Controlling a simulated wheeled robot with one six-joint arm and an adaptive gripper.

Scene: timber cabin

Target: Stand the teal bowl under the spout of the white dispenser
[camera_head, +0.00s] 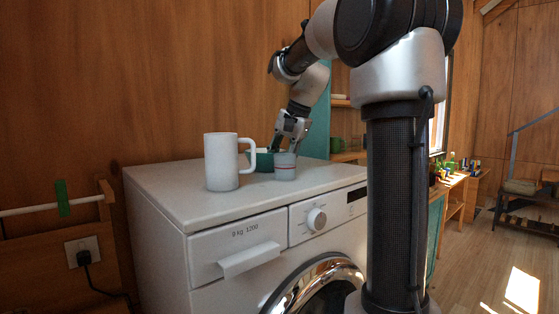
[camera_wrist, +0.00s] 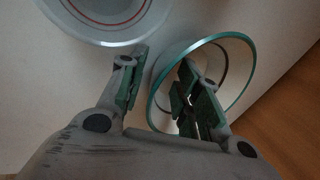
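The teal bowl (camera_head: 262,163) stands on top of a white washing machine, partly hidden behind a grey cup and a white mug. In the wrist view the bowl (camera_wrist: 248,62) shows its teal rim and pale inside. My gripper (camera_head: 288,150) points down at the bowl. In the wrist view my gripper (camera_wrist: 160,92) is open, with one finger over the bowl's inside and the other outside it, the near rim between them. I cannot tell whether either finger touches the wall. I cannot make out a white dispenser with a spout in either view.
The grey cup with red lines (camera_head: 286,167) stands close beside the bowl and my gripper. The white mug (camera_head: 221,162) stands to its left. The washing machine top (camera_head: 190,205) is clear in front.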

